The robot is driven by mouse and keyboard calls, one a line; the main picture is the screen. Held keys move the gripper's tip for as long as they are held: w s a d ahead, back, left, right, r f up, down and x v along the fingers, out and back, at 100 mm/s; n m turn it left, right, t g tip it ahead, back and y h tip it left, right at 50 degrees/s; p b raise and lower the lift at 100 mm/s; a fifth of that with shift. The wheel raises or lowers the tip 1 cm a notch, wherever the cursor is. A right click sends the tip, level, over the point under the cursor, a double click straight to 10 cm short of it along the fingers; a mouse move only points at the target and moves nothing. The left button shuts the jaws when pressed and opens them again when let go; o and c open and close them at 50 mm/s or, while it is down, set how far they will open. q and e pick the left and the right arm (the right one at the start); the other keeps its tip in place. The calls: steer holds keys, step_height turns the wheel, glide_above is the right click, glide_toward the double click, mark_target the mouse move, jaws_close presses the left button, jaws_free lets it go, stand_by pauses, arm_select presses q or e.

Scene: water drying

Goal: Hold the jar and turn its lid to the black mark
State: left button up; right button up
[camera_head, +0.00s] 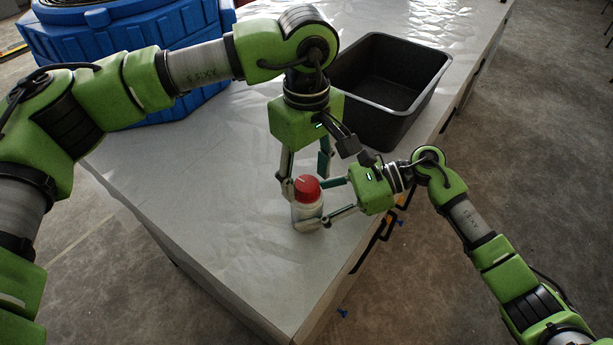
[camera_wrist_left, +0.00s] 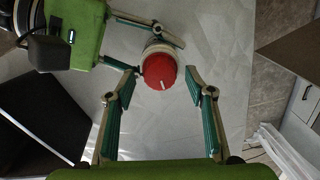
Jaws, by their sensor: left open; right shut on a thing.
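A jar (camera_head: 306,212) with a clear or whitish body and a red lid (camera_head: 307,189) stands upright on the table. My right gripper (camera_head: 325,203) is shut on the jar's body from the right side. My left gripper (camera_head: 305,183) points down from above, open, with its fingers around or beside the lid. In the left wrist view the red lid (camera_wrist_left: 158,72) carries a white line near its edge. The left fingers (camera_wrist_left: 163,85) stand apart on either side of the lid's near part, with a gap to it. I cannot make out a black mark on the jar.
A black open bin (camera_head: 392,80) stands at the back right of the table (camera_head: 210,185). A large blue container (camera_head: 110,45) is at the back left. The table's right edge is close to my right gripper. The left part of the tabletop is clear.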

mark_target(307, 183)
arm_select(q)
step_height(307, 183, up, 11)
stand_by(0.3)
arm_select(e)
steer(key=o, duration=1.5)
steer(key=shift+d, duration=0.1)
